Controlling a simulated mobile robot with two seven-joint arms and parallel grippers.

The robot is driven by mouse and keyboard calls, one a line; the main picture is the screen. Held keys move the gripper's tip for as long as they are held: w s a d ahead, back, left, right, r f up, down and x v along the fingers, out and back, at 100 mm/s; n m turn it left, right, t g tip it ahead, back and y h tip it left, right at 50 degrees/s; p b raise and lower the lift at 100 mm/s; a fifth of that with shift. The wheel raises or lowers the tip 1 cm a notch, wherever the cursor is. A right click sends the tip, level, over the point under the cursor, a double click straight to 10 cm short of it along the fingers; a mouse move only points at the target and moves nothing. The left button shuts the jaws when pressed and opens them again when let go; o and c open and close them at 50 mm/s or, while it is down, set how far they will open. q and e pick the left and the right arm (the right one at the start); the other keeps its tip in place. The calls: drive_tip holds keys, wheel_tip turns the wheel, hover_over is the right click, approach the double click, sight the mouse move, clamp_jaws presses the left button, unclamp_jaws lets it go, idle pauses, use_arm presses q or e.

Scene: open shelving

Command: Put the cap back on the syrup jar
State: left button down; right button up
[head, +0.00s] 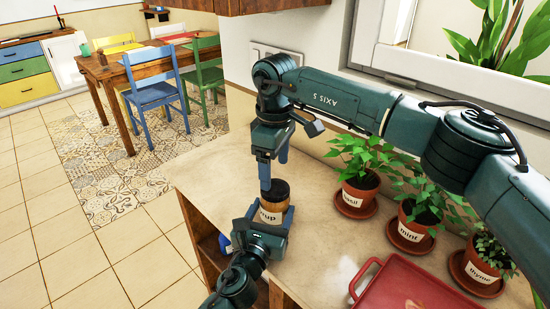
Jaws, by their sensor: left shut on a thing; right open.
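The syrup jar (270,216) stands upright near the left edge of the counter, amber with a white label partly hidden. A dark round cap (277,191) shows at the top of the jar; whether it is seated or only resting there cannot be told. My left gripper (268,224) is shut around the jar from the front, its blue fingers on either side. My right gripper (273,178) comes down from above and is open. One blue finger overlaps the cap's near left side; the other is farther back, and contact with the cap is unclear.
Pots of basil (357,196), mint (409,234) and thyme (482,273) stand on the right of the counter (327,232). A red tray (405,289) lies at the front right. The counter's left edge is close beside the jar. A wall and window sill are behind.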

drive_tip(key=n, duration=0.6)
drive_tip(key=shift+r, duration=0.25)
drive_tip(key=n, duration=0.4)
drive_tip(key=shift+r, duration=0.2)
drive_tip(key=n, duration=0.7)
drive_tip(key=shift+r, duration=0.2)
drive_tip(key=n, duration=0.4)
drive_tip(key=shift+r, duration=0.2)
drive_tip(key=n, duration=0.4)
drive_tip(key=shift+r+n, duration=0.2)
drive_tip(key=shift+n, duration=0.2)
drive_tip(key=n, duration=0.4)
drive_tip(key=shift+r, duration=0.15)
drive_tip(key=n, duration=0.6)
drive_tip(key=shift+r, duration=0.2)
drive_tip(key=n, duration=0.4)
drive_tip(key=shift+r+n, duration=0.15)
drive_tip(key=shift+n, duration=0.25)
